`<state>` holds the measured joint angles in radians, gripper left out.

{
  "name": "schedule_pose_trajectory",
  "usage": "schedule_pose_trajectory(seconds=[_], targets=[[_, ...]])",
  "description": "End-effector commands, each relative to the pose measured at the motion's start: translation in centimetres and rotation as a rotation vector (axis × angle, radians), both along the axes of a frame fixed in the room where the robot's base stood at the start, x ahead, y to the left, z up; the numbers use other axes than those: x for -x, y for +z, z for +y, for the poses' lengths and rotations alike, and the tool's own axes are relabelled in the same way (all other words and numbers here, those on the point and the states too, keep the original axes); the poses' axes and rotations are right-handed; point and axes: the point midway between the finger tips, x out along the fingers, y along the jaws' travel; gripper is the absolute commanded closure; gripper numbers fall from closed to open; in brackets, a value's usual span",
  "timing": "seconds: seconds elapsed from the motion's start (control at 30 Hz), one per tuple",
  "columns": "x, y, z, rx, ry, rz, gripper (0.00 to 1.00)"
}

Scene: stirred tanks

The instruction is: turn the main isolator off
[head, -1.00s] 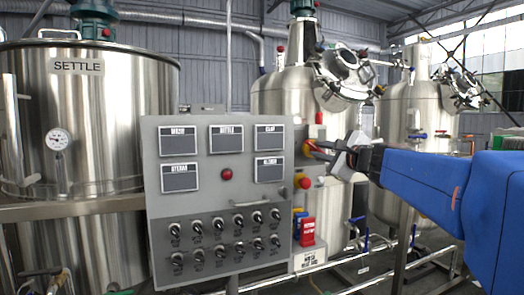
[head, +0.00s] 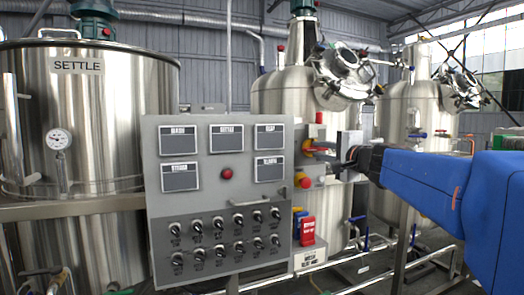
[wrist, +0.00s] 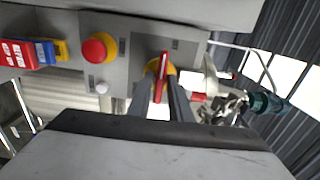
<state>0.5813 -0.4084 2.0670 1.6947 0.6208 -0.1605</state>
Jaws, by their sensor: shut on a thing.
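The main isolator is a red handle on a yellow round base (head: 308,146), on the right side of the grey control panel (head: 216,205). In the wrist view its red handle (wrist: 163,72) stands between the two fingers, in line with them, with yellow showing behind. My gripper (head: 322,149) reaches in from the right and is shut on the handle; it also shows in the wrist view (wrist: 162,88). The fingers hide part of the handle and base. I cannot read the isolator's position markings.
A red emergency button on yellow (wrist: 100,47) sits beside the isolator, with a small white knob (wrist: 102,88) near it. Red, blue and yellow tags (head: 307,228) hang lower on the panel's side. Steel tanks (head: 285,95) stand behind. The settle tank (head: 110,110) is at left.

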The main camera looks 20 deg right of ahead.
Motion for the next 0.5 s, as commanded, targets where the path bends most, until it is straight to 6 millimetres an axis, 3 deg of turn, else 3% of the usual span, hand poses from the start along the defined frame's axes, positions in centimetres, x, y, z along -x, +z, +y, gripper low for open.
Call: schedule_pose_trajectory(seconds=[0.4,0.43,0.47,0.5], targets=[[-0.01,-0.17,0.01,0.007,0.001,0.002,1.0],[-0.01,-0.17,0.01,0.007,0.001,0.003,0.79],[-0.01,-0.16,0.01,0.007,0.001,0.002,0.72],[-0.01,-0.15,0.01,0.007,0.001,0.002,0.71]])
